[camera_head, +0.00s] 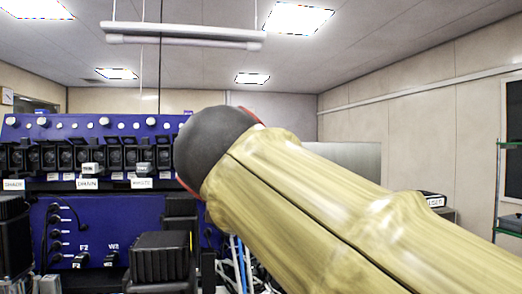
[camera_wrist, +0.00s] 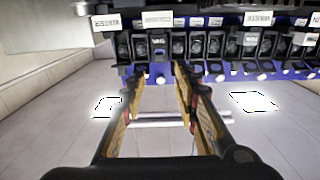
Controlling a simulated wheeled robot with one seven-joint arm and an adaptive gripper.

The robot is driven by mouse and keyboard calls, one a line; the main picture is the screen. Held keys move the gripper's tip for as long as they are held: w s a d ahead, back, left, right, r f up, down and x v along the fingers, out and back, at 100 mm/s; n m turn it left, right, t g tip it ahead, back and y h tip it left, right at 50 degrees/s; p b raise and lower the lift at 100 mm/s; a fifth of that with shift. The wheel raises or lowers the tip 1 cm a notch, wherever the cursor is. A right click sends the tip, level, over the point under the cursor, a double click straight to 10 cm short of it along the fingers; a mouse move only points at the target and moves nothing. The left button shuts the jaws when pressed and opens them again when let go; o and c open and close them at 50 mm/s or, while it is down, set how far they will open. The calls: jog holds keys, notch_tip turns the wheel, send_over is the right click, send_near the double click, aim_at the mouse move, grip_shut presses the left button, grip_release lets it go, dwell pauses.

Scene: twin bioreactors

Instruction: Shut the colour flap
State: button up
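A row of black flap units (camera_head: 65,157) runs along the blue bioreactor panel in the head view. The row also shows, upside down, in the wrist view (camera_wrist: 198,45). Small pale tabs stand out on a few units. The labels are too small to read surely, so I cannot tell which flap is the colour flap. My gripper (camera_wrist: 158,72) has its two fingers apart, with nothing seen held between them. Its tips are in front of the row in the wrist view; contact is unclear. In the head view my arm hides the gripper and the panel's right part.
White label plates (camera_head: 87,184) sit below the row. Below them are a black box (camera_head: 160,258), cables and sockets on the blue panel (camera_head: 120,215). A lamp bar (camera_head: 180,35) hangs overhead. A green-framed shelf (camera_head: 509,190) stands at the far right.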

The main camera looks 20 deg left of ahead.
jog(key=shift+v, duration=1.35)
jog(key=w+d+f+m+g+h+p, duration=0.15)
jog(key=d+f+h, duration=0.25)
jog(key=d+f, duration=0.9)
jog(key=w+d+f+m+g+h, duration=0.1)
jog(key=d+f+m+g+h, duration=0.15)
jog(key=d+f, duration=1)
jog(key=s+d+f+g, duration=0.2)
jog(key=s+d+f, duration=0.3)
jog(key=f, duration=0.3)
jog(key=s+d+f+m+g+h, duration=0.1)
jog(key=s+d+f+g, duration=0.1)
jog(key=s+d+f, duration=0.4)
jog(key=s+d+f+g+h, duration=0.1)
jog(key=s+d+f+g, duration=0.1)
jog(key=s+d+f, duration=0.3)
jog(key=s+f, duration=0.3)
jog(key=f, duration=0.3)
jog(key=shift+s+d+f+m, duration=0.15)
jog(key=shift+d+f+m, duration=0.2)
jog(key=shift+d+m, duration=0.05)
